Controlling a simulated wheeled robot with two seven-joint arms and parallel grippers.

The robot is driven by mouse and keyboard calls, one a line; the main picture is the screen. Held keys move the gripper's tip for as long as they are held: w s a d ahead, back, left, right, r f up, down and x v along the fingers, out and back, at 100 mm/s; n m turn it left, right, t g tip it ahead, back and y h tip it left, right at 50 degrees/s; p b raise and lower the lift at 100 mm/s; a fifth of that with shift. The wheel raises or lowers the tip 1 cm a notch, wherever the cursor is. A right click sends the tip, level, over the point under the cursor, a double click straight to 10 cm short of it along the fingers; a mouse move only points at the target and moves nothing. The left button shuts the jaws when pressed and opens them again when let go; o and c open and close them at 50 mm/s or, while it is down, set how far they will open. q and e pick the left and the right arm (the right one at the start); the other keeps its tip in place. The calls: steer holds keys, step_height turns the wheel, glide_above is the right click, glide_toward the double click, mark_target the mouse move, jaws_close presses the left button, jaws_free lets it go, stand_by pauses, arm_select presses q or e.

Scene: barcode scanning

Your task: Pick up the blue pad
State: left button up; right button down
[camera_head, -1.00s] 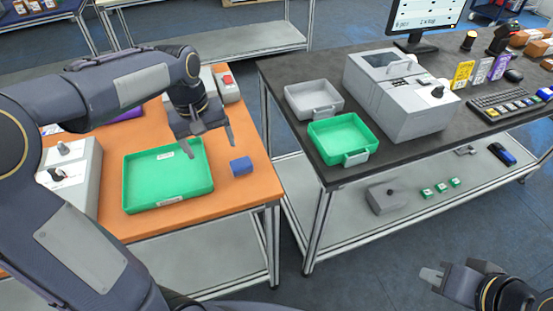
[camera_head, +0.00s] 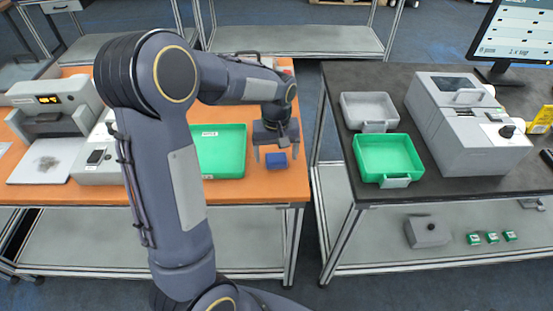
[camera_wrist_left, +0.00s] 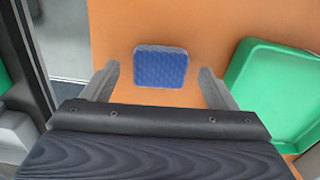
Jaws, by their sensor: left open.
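The blue pad (camera_head: 276,161) is a small blue block lying on the orange tabletop (camera_head: 265,189), just right of a green tray (camera_head: 222,165). In the left wrist view the blue pad (camera_wrist_left: 161,67) shows a textured blue face and lies ahead of the fingers, centred across the gap between them. My left gripper (camera_head: 276,154) is open and empty, with its fingers to either side of the pad in the head view. In the wrist view the left gripper's fingertips (camera_wrist_left: 157,72) are apart from the pad. My right gripper is out of view.
The green tray's rim (camera_wrist_left: 245,60) is close beside one finger. A dark table (camera_head: 335,110) across a gap holds a grey tray (camera_head: 369,109), another green tray (camera_head: 388,158) and a grey machine (camera_head: 467,122). The orange surface around the pad is clear.

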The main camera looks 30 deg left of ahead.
arm_select(q)
steer(key=shift+f, duration=0.2)
steer(key=c, duration=1.1)
steer(key=shift+o, duration=0.2)
steer(key=shift+r, duration=0.15)
steer(key=shift+r, duration=0.6)
steer(key=s+a+r+b, duration=0.2)
steer(key=s+a+r, duration=0.1)
steer(key=s+r, duration=0.8)
steer(key=s, duration=0.2)
steer(key=shift+s+a+r, duration=0.2)
steer(key=shift+s+r, duration=0.1)
